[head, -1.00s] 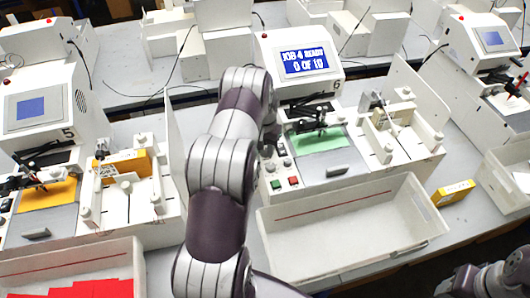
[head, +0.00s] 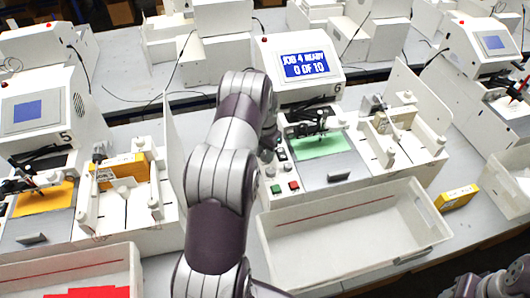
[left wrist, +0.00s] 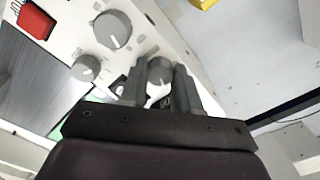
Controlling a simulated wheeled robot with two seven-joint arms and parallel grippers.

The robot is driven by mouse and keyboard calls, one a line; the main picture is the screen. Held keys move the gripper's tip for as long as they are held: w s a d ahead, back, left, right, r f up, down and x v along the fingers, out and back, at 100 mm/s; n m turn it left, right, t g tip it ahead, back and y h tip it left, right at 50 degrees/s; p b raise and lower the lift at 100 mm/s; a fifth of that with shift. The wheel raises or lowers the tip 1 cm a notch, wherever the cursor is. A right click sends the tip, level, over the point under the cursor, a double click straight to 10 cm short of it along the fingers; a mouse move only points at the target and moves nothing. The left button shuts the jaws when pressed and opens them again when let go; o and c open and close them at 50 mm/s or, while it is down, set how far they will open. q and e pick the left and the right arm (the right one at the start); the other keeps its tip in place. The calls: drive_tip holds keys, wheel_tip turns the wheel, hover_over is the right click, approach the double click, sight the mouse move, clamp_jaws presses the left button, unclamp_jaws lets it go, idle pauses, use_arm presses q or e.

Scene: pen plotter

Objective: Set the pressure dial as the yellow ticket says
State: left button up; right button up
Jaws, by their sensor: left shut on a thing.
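The plotter marked 6 has a blue screen (head: 305,64) reading "JOB 4 READY 0 OF 10". My left gripper (head: 268,147) is at the left edge of its control panel, mostly hidden behind my arm in the head view. In the left wrist view my left gripper (left wrist: 160,88) is shut on a small grey dial (left wrist: 160,72), one finger on each side. A larger grey knob (left wrist: 112,29) and another small knob (left wrist: 86,68) are beside it. I cannot tell which is the pressure dial by label. I cannot make out a yellow ticket.
Red button (head: 294,186) and green button (head: 276,189) are at the panel's front. A white bin (head: 350,208) stands before the plotter, a yellow box (head: 457,197) right of it. Plotter 5 (head: 36,105) is at left. An upright white panel stands close left of my arm.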

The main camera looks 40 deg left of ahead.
sight(264, 155)
use_arm(q)
drive_tip(key=o, duration=0.8)
drive_tip(key=shift+r, duration=0.1)
drive_tip(key=shift+o, duration=1.3)
drive_tip(key=shift+s, duration=0.1)
drive_tip(key=shift+r, duration=0.25)
wheel_tip(264, 155, up, 7)
drive_tip(key=b, duration=0.3)
drive_tip(key=shift+f, duration=0.1)
wheel_tip(264, 155, up, 6)
drive_tip(key=p, duration=0.3)
drive_tip(key=shift+f, duration=0.25)
